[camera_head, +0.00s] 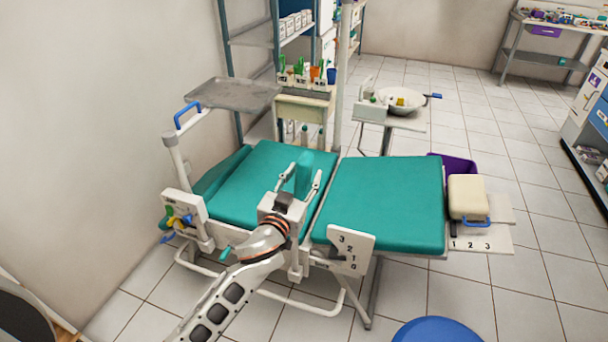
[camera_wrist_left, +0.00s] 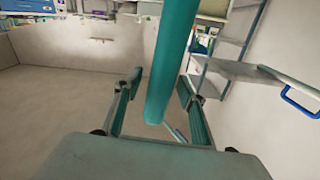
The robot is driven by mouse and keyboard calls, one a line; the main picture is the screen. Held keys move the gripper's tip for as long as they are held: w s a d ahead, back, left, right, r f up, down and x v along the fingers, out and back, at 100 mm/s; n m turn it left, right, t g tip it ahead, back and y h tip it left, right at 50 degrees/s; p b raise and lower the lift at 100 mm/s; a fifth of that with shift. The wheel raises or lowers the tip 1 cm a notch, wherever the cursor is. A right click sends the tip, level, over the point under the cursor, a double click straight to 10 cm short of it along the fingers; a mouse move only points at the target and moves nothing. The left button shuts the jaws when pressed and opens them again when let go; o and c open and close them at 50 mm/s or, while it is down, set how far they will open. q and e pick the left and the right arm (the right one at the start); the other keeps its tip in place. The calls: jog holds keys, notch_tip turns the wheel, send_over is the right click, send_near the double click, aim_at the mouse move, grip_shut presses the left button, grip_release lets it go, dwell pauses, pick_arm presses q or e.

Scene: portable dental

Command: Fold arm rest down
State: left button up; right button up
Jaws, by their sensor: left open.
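The teal arm rest (camera_head: 304,172) stands upright near the middle of the dental chair (camera_head: 385,195). In the left wrist view the arm rest (camera_wrist_left: 173,60) hangs down the picture as a long padded bar with a rounded end. My left gripper (camera_head: 300,180) is open, with one finger on each side of the arm rest. In the left wrist view my left gripper (camera_wrist_left: 160,82) shows a gap on the left of the bar, while the right finger is close to it. Whether that finger touches cannot be told. The arm rest's base is hidden behind my gripper.
A grey tray (camera_head: 232,94) on a white arm stands behind the chair at left. A basin (camera_head: 408,101) stands behind it. A number plate (camera_head: 345,250) is on the near side. A blue stool (camera_head: 436,331) stands at the front. The tiled floor at right is clear.

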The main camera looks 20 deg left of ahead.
pick_arm(q)
jog(key=shift+w, duration=0.35)
grip_shut()
